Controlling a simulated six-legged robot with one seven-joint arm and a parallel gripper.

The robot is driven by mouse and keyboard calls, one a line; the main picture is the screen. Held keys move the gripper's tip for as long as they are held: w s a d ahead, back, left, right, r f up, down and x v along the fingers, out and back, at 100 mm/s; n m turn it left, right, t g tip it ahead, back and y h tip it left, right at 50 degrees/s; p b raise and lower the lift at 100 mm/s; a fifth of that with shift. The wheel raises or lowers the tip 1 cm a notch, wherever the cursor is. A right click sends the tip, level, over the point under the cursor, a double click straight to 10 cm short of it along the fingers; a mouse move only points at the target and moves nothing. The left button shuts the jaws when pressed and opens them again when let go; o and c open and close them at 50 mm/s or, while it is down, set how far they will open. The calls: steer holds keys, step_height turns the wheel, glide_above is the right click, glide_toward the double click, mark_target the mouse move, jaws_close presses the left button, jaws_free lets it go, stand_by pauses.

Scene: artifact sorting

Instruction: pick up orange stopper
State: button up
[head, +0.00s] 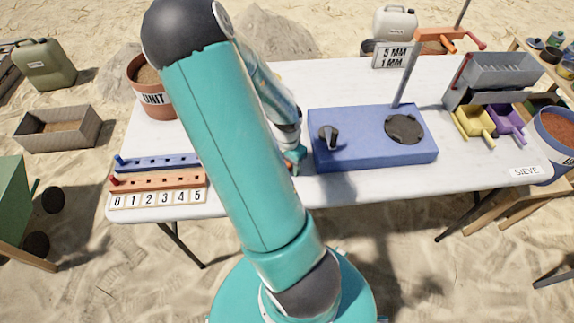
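An orange-brown wooden rail (165,180) with a row of holes lies at the left of the white table, above a number strip reading 0 to 5. A small red-orange peg (115,179) stands at its left end; it may be the orange stopper. My gripper (294,160) is low near the table, just left of the blue box. It is far to the right of the rail, partly hidden by my arm. A small orange-red bit (290,166) shows beside its fingers; I cannot tell what it is or whether it is held. The finger opening is too small to make out.
A blue rail (168,161) with a blue peg lies behind the orange one. The blue box (385,148), with a black knob and black disc, stands right of my gripper. Yellow and purple scoops (475,125) and a grey hopper (495,75) stand at right. The front table edge is mostly clear.

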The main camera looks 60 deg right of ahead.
steer(key=c, duration=1)
steer(key=shift+r, duration=0.1)
steer(key=shift+c, duration=0.2)
